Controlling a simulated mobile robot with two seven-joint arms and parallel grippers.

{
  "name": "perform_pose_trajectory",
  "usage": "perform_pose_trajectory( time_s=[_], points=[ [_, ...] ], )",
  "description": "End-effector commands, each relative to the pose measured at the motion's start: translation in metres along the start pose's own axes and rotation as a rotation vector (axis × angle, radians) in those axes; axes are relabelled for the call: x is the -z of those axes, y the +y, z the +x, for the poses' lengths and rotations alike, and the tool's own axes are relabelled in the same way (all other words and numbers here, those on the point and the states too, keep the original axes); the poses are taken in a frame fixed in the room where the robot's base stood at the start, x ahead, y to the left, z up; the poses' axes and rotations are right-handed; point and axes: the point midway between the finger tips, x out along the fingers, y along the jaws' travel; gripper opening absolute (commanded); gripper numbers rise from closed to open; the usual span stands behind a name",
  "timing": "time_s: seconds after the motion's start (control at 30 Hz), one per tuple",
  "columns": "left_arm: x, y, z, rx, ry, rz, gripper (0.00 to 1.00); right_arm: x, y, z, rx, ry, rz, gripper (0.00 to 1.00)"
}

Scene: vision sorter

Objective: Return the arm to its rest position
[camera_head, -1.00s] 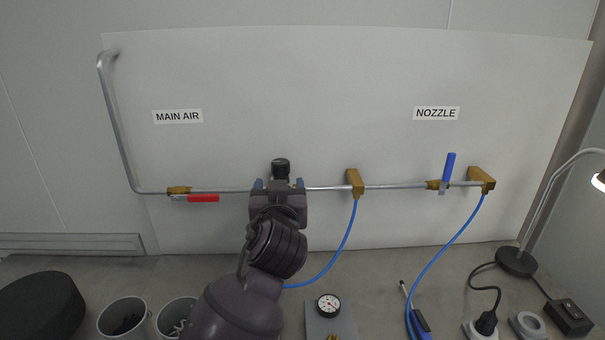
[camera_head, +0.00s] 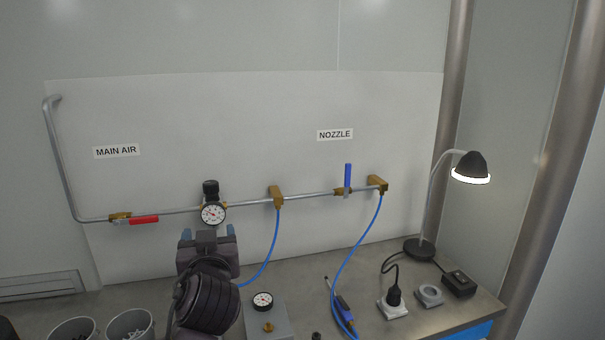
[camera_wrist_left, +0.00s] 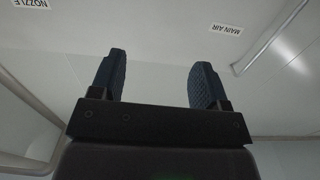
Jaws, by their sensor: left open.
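My left gripper (camera_head: 207,231) stands in front of the wall panel, below the regulator, its fingers pointing up and apart. In the left wrist view its two dark fingers (camera_wrist_left: 157,80) are spread with nothing between them. The regulator with its black knob and round gauge (camera_head: 212,208) sits on the pipe just above the fingertips, and I cannot tell how far behind them. The red-handled main air valve (camera_head: 140,219) has its handle along the pipe. The blue nozzle valve handle (camera_head: 348,178) stands upright, across the pipe. My right gripper does not show.
A block with a small gauge (camera_head: 263,302) and a brass fitting stands right of my arm on the bench (camera_head: 310,272). Blue hoses (camera_head: 352,255) hang from the pipe. A lit lamp (camera_head: 470,168) stands at the right. Two cups (camera_head: 130,325) stand at the lower left.

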Motion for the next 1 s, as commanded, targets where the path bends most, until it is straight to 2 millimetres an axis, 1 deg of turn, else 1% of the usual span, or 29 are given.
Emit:
perform_pose_trajectory(
  time_s=[0.1,0.23,0.27,0.37,0.57,0.67,0.7,0.77,0.8,0.87,0.9,0.97,1.0],
  points=[
    [0.008,0.016,0.0,-0.095,0.056,0.085,0.69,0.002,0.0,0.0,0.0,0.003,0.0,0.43],
    [0.01,0.03,0.001,-0.201,0.104,0.135,0.69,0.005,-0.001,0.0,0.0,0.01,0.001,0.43],
    [0.006,0.032,0.001,-0.222,0.11,0.144,0.69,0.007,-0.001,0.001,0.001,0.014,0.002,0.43],
    [-0.014,0.032,-0.001,-0.285,0.112,0.171,0.69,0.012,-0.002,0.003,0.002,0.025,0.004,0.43],
    [-0.071,0.018,-0.011,-0.361,0.075,0.191,0.69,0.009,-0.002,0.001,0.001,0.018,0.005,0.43],
    [-0.107,0.004,-0.021,-0.384,0.039,0.191,0.69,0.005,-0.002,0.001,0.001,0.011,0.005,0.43],
    [-0.125,-0.004,-0.027,-0.39,0.018,0.189,0.69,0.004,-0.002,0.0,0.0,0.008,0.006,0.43],
    [-0.151,-0.015,-0.037,-0.398,-0.015,0.182,0.69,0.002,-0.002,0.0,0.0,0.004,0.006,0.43],
    [-0.17,-0.025,-0.045,-0.401,-0.042,0.177,0.69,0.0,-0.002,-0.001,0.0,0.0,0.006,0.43],
    [-0.197,-0.039,-0.059,-0.4,-0.082,0.167,0.69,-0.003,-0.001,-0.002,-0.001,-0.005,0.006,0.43],
    [-0.214,-0.049,-0.069,-0.397,-0.111,0.159,0.69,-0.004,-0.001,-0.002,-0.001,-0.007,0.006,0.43],
    [-0.24,-0.064,-0.085,-0.39,-0.159,0.146,0.69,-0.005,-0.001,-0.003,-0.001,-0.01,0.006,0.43],
    [-0.257,-0.075,-0.097,-0.383,-0.193,0.139,0.69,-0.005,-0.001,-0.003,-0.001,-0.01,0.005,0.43]
  ],
)
